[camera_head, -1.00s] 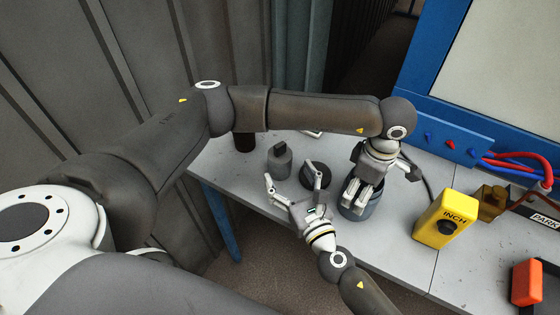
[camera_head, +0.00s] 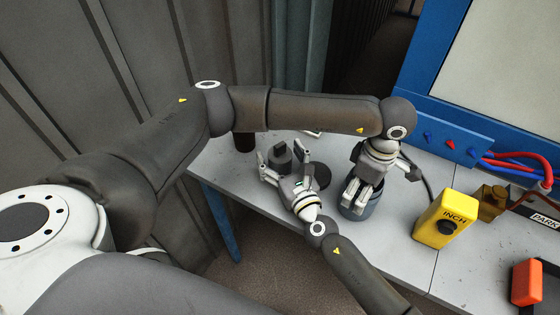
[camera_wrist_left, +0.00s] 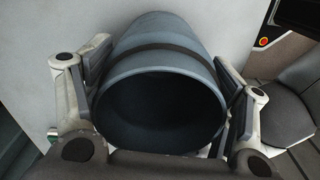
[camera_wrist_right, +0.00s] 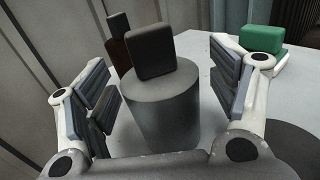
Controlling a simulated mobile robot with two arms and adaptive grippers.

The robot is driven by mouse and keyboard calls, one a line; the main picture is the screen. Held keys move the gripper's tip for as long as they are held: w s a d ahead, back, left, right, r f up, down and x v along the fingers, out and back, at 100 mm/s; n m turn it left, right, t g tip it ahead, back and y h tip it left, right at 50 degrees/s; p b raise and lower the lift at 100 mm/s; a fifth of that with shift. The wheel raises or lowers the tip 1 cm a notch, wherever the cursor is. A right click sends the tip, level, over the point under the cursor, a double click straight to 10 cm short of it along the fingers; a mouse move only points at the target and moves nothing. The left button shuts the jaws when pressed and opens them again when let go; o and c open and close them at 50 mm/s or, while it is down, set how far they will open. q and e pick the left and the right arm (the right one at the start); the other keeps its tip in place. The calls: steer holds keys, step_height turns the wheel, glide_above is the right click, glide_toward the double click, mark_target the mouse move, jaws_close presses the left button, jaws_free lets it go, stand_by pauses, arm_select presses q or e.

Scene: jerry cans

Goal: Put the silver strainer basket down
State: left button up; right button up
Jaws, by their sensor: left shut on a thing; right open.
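My left gripper (camera_head: 362,196) is shut on a blue-grey, open-topped round vessel (camera_head: 356,210). The left wrist view looks into the vessel's dark mouth (camera_wrist_left: 160,112), with a finger on each side. I cannot tell whether its base touches the table. My right gripper (camera_head: 284,156) is open, with its fingers on either side of a grey cylinder (camera_wrist_right: 163,112) topped by a dark block (camera_wrist_right: 152,52). The cylinder stands upright on the table, and gaps show between it and the fingers. No piece is clearly recognisable as a silver strainer basket.
The grey table (camera_head: 395,235) also holds a dark round disc (camera_head: 321,176), a brown bottle (camera_head: 245,142), a yellow INCH button box (camera_head: 444,220) and an orange item (camera_head: 526,282). A green block (camera_wrist_right: 263,38) lies behind in the right wrist view. A blue-framed panel (camera_head: 440,110) stands behind.

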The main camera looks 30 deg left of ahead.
mark_target(281, 148)
steer(key=shift+c, duration=0.2)
steer(key=c, duration=1.2)
steer(key=shift+r, duration=0.25)
steer(key=shift+r, duration=1.65)
steer(key=v, duration=1.8)
steer(key=shift+f, duration=0.15)
